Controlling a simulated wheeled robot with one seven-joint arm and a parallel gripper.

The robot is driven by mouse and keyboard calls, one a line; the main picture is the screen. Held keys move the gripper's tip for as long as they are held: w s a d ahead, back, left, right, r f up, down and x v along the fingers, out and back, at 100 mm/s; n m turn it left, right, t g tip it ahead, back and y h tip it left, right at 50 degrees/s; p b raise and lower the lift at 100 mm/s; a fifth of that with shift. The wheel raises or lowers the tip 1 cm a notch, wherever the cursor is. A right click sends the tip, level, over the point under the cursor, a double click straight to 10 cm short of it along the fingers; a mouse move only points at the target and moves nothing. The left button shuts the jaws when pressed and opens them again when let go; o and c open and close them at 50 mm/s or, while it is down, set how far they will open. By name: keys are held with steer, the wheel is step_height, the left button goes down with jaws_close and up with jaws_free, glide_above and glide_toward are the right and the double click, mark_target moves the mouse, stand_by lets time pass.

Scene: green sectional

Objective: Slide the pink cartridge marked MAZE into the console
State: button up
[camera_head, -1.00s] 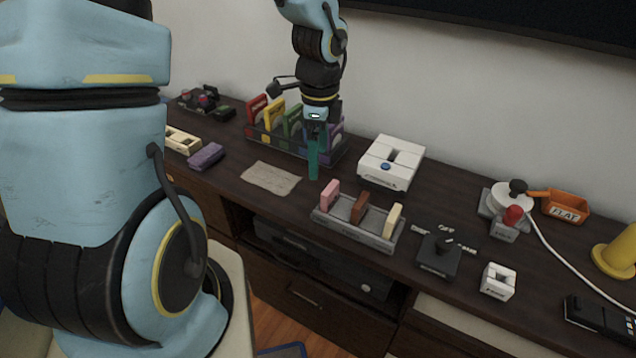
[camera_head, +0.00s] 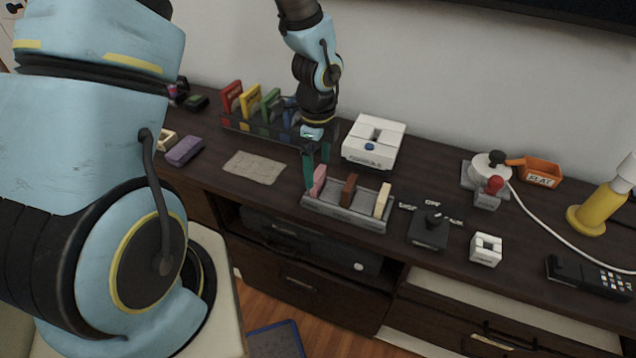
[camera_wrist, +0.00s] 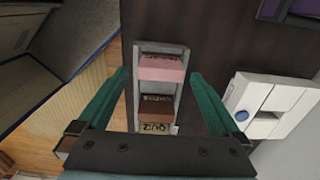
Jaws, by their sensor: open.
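The pink cartridge (camera_head: 319,178) stands upright at the left end of a grey rack (camera_head: 343,216). In the wrist view the pink cartridge (camera_wrist: 162,68) lies between my fingertips from above, with a gap on each side. Its marking cannot be read. My gripper (camera_head: 315,168) is open, its green fingers pointing down at that end of the rack; it also spans the rack in the wrist view (camera_wrist: 160,75). The white console (camera_head: 373,143), with a slot in its top and a blue button, stands behind the rack; it shows at the right of the wrist view (camera_wrist: 268,102).
A brown cartridge (camera_head: 348,190) and a cream cartridge (camera_head: 383,200) share the rack. Coloured cases (camera_head: 250,105) stand in a holder at the back left. A black joystick (camera_head: 430,230) and white block (camera_head: 486,249) are right of the rack. A cloth (camera_head: 254,167) lies left.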

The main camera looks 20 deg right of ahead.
steer(key=shift+d+f, duration=0.1)
steer(key=shift+f, duration=1.35)
steer(key=c, duration=1.2)
steer(key=shift+c, duration=0.2)
steer(key=r, duration=0.9)
steer(key=shift+w+d+r, duration=0.2)
steer(key=shift+d+r, duration=0.05)
steer(key=shift+r, duration=0.1)
steer(key=w+d+r+p, duration=0.2)
steer(key=w+d, duration=0.3)
steer(key=d, duration=0.5)
steer(key=w+d+r+p, duration=0.1)
steer(key=w+d, duration=0.4)
steer(key=d, duration=0.5)
steer(key=shift+w+d+r+p, duration=0.3)
steer(key=shift+w+r+p, duration=0.1)
steer(key=shift+p, duration=0.35)
